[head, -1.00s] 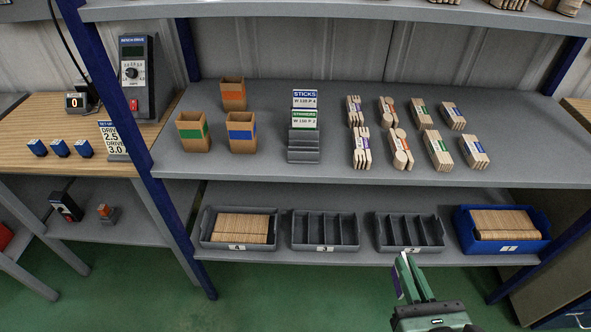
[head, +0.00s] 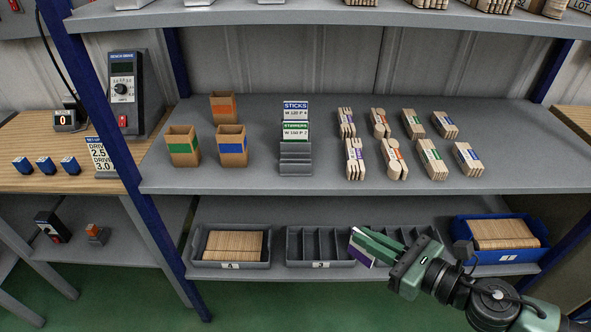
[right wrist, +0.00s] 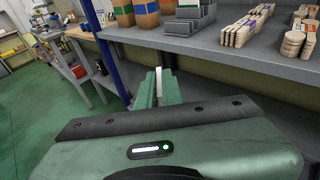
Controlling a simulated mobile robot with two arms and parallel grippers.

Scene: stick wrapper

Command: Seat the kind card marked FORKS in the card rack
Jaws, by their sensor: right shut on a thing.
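The grey stepped card rack (head: 296,165) stands on the middle shelf. It holds a blue-headed SITCKS-like card reading STICKS (head: 295,106) at the back and a green-headed STIRRERS card (head: 295,131) in front of it; its lower front steps are empty. My right gripper (head: 366,241) is shut on a thin white card with a purple band (head: 360,256), below and right of the rack, in front of the lower bins. Its lettering is not readable. In the right wrist view the card shows edge-on (right wrist: 159,76) between the fingers. My left gripper is not in view.
Three cardboard boxes (head: 232,152) stand left of the rack; several banded wooden bundles (head: 390,150) lie to its right. The shelf's front edge (head: 240,187) lies between gripper and rack. A blue upright (head: 113,140) stands left. Grey bins (head: 318,262) and a blue bin (head: 510,256) sit below.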

